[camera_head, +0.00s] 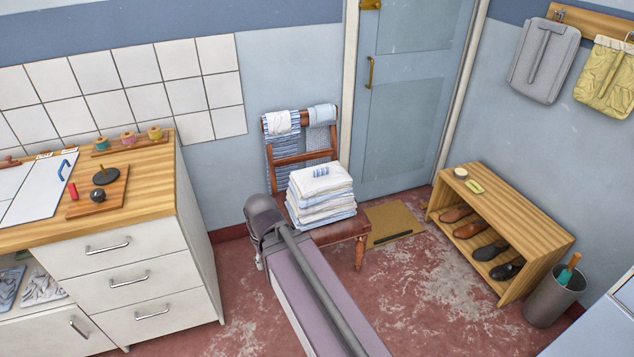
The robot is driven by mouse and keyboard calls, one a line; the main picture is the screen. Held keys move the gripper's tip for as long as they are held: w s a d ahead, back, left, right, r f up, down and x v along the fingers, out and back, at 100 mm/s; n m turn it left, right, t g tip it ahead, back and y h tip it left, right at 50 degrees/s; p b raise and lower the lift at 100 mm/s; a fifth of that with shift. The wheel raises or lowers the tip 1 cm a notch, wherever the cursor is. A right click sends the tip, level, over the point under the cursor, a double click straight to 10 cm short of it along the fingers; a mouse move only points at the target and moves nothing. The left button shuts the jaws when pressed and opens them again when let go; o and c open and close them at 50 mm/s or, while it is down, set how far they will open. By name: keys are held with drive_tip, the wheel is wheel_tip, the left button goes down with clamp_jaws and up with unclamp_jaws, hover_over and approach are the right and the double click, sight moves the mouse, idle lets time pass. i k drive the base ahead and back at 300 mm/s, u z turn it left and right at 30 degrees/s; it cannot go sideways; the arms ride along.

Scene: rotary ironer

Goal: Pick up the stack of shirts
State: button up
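The stack of shirts (321,194) is a neat pile of several folded white and pale blue pieces. A striped blue patch shows on its top. It rests on the seat of a reddish-brown wooden chair (348,230), in front of the chair's back. Striped and white cloths (283,140) hang over the chair back. No gripper fingers can be made out in the head view, so I cannot place my gripper relative to the stack.
A long purple and grey body (315,290) reaches from the bottom edge toward the chair; I cannot tell what it is. A drawer cabinet (140,270) stands left, a shoe bench (530,225) and bin (548,300) right. A flat brown mat (393,217) lies beside the chair. Worn red floor is open between.

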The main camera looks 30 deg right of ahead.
sight(322, 194)
drive_tip(key=z, duration=0.45)
drive_tip(key=i, duration=1.1)
drive_tip(key=z, duration=0.4)
